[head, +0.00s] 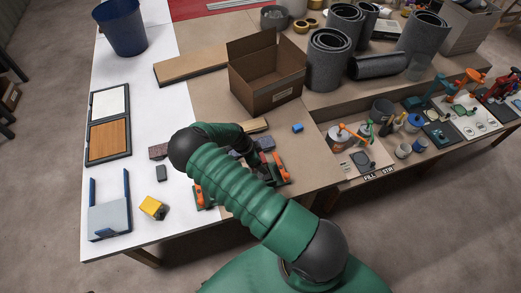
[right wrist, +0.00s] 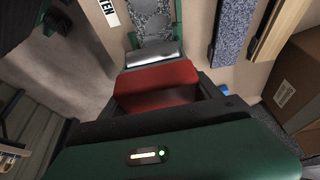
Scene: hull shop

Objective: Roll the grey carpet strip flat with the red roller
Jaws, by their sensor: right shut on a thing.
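The red roller (right wrist: 157,78) shows in the right wrist view, with a shiny metal cylinder (right wrist: 153,54) at its far side. My right gripper (right wrist: 164,98) is shut on the red part. Just beyond the cylinder lies the grey speckled carpet strip (right wrist: 154,20), within a green-edged base; its near part is hidden by the roller. I cannot tell whether the cylinder touches it. In the head view my right arm covers most of this work spot, and orange-and-green clamp-like parts (head: 281,168) show beside it. My left gripper is not in view.
An open cardboard box (head: 265,80) stands behind the work spot, with a small blue block (head: 298,128) near it. Grey carpet rolls (head: 329,62) stand at the back. A yellow block (head: 152,207) and a framed panel (head: 109,125) lie left.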

